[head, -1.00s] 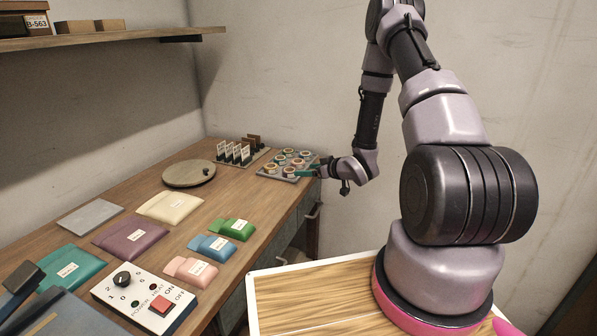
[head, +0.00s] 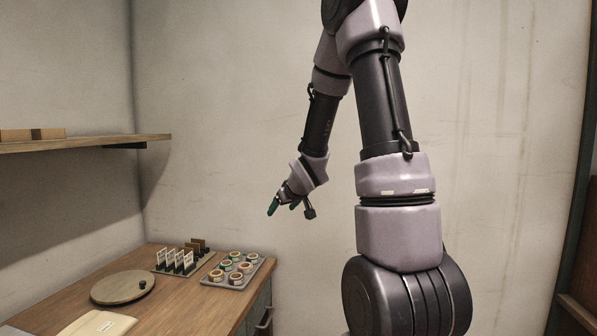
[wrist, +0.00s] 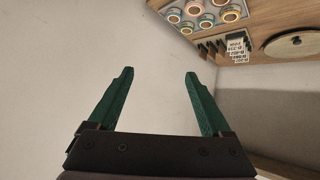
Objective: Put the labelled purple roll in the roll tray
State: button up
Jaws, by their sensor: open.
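My gripper (head: 283,208) is open and empty, in the air above and to the right of the desk's far end. Its two green fingers stand wide apart in the wrist view (wrist: 159,73), with only bare wall between them. A grey tray (head: 225,285) holding several tape rolls sits at the desk's far right corner, below and left of my gripper. Its rolls (wrist: 206,21) also show at the top of the wrist view. I cannot tell which roll is the labelled purple one; their colours and labels are too small to make out.
A rack of upright label cards (head: 181,262) stands left of the tray. A round wooden turntable (head: 118,288) with a dark knob lies nearer on the desk. A cream packet (head: 97,324) is at the lower edge. A wooden shelf (head: 75,145) hangs on the left. The air around my gripper is clear.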

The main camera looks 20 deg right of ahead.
jog(key=s+a+r+m+g+h, duration=0.15)
jog(key=s+r+m, duration=0.25)
jog(key=s+r, duration=0.85)
jog(key=s+a+r+m+g+y, duration=0.1)
jog(key=s+a+r, duration=0.1)
jog(key=s, duration=0.6)
jog(key=s+a+r+m+y, duration=0.1)
jog(key=s+a, duration=0.3)
jog(key=s, duration=0.5)
jog(key=shift+r+g+y, duration=0.35)
jog(key=shift+r+y, duration=0.3)
jog(key=shift+d, duration=0.1)
